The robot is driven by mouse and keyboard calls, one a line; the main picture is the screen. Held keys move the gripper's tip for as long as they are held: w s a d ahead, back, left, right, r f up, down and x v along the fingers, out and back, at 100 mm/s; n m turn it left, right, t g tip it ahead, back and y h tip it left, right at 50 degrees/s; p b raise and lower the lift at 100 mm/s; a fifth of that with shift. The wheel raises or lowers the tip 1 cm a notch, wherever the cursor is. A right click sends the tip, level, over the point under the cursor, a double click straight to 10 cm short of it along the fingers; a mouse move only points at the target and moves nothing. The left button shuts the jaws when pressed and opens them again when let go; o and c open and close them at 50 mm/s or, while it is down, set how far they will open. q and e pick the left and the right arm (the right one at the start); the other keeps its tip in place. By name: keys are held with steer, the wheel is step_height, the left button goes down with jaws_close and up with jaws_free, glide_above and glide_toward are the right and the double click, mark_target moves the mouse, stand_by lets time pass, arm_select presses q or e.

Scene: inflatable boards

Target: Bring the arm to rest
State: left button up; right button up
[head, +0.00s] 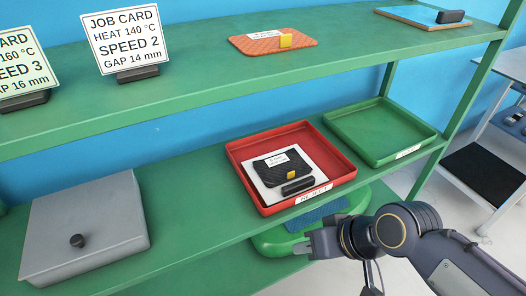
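My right arm comes in from the lower right, and its dark gripper (304,245) is in front of the middle shelf's front edge, below the red tray (238,157). No object shows in its fingers, but they are small and seen at an angle, so I cannot tell whether they are open or shut. The gripper overlaps a green thing with a blue patterned top (318,213) on a lower level; I cannot tell whether they touch. My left gripper is not in view.
The red tray holds a white plate (258,184) with a black piece on it. An empty green tray (378,130) stands right of it, a grey lidded box (85,225) left. Job cards (124,42) and an orange board (262,43) are on the upper shelf. A trolley (484,172) stands right.

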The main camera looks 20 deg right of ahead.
step_height(320, 180, up, 20)
steer(key=p, duration=1.9)
steer(key=shift+r, duration=0.15)
